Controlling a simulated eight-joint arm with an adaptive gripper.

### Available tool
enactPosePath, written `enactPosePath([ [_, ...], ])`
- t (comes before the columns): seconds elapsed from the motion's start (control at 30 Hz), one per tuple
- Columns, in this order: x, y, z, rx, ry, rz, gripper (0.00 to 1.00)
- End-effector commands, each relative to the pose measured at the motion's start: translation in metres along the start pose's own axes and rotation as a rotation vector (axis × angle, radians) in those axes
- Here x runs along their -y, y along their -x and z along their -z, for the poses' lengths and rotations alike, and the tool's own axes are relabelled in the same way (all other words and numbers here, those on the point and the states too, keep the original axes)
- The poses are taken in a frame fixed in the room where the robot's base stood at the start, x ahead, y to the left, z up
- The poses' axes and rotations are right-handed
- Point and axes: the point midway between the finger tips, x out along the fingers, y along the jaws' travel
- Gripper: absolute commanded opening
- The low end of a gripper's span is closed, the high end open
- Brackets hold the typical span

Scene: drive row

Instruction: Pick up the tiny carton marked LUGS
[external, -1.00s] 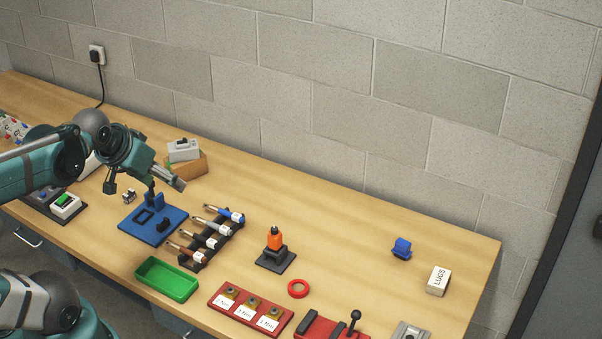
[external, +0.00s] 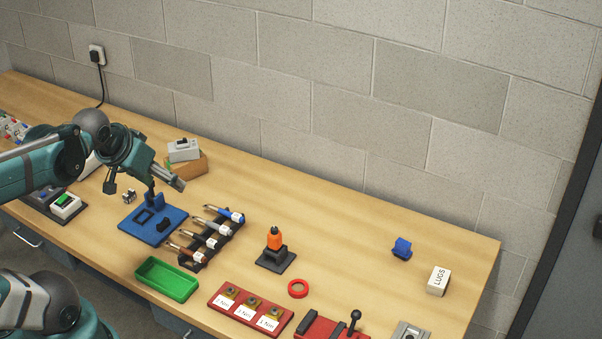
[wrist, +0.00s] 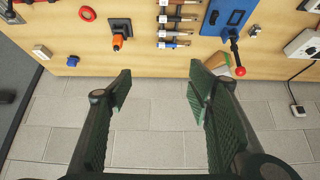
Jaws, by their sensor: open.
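The tiny carton marked LUGS (external: 438,281) is a small white box standing near the right end of the table in the external view, its lettering facing the camera. In the wrist view it is the pale box (wrist: 41,51) at the upper left. My gripper (external: 145,186) is above the left part of the table, far from the carton. In the wrist view its two fingers (wrist: 157,85) are wide apart with nothing between them.
A blue clip-like object (external: 402,248) sits just left of the carton. A red ring (external: 298,288), orange-topped stand (external: 275,245), driver rack (external: 205,242), green tray (external: 167,279) and blue plate (external: 152,230) lie between. The back middle of the table is clear.

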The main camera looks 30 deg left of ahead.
Motion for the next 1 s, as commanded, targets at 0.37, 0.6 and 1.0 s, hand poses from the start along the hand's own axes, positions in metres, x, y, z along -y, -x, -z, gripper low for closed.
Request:
enactPosePath([
  [0.37, 0.0, 0.0, 0.0, 0.0, 0.0, 0.0, 0.51],
  [0.6, 0.0, 0.0, 0.0, 0.0, 0.0, 0.0, 0.63],
  [1.0, -0.0025, -0.0011, 0.0038, 0.003, -0.01, -0.005, 0.63],
])
